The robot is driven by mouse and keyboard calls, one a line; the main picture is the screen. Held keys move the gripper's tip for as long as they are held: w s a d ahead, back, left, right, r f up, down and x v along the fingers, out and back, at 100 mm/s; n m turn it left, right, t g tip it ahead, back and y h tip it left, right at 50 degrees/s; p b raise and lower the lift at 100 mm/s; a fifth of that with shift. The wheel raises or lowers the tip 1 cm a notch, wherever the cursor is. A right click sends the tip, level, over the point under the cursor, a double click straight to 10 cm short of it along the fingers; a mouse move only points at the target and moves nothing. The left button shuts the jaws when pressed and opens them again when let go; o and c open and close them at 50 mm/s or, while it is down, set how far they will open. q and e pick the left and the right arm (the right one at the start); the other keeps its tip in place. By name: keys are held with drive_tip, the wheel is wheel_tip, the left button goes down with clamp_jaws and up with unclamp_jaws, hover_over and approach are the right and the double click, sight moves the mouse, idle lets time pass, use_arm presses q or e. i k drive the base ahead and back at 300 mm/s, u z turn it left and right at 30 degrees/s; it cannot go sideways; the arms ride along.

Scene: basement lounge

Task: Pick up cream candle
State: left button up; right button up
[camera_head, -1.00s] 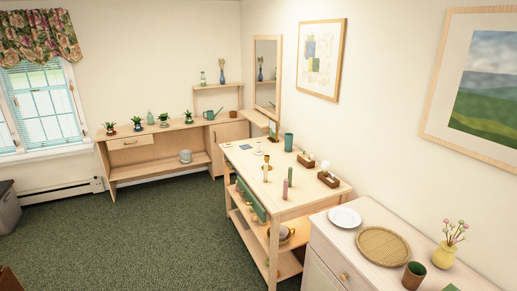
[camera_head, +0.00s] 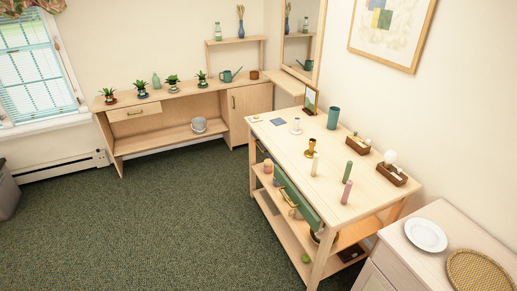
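A slim cream candle (camera_head: 315,164) stands upright on the light wooden table (camera_head: 270,146) in the right half of the view. A green candle (camera_head: 347,172) and a pink candle (camera_head: 346,192) stand to its right. A brass candle holder (camera_head: 310,148) is just behind the cream candle; their outlines nearly meet. A small white holder (camera_head: 296,127) stands farther back. Neither of my grippers is in view.
The table also bears a teal cup (camera_head: 333,118), a framed picture (camera_head: 310,99) and wooden boxes (camera_head: 392,172). A cabinet with a white plate (camera_head: 426,235) stands at the lower right. Open green carpet (camera_head: 170,220) lies left of the table.

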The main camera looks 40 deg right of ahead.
sight(316, 159)
drive_tip(key=i, duration=1.7)
drive_tip(key=z, duration=1.3)
drive_tip(key=i, duration=1.05)
drive_tip(key=z, duration=1.1)
drive_tip(key=i, duration=0.2)
drive_tip(key=z, duration=0.1)
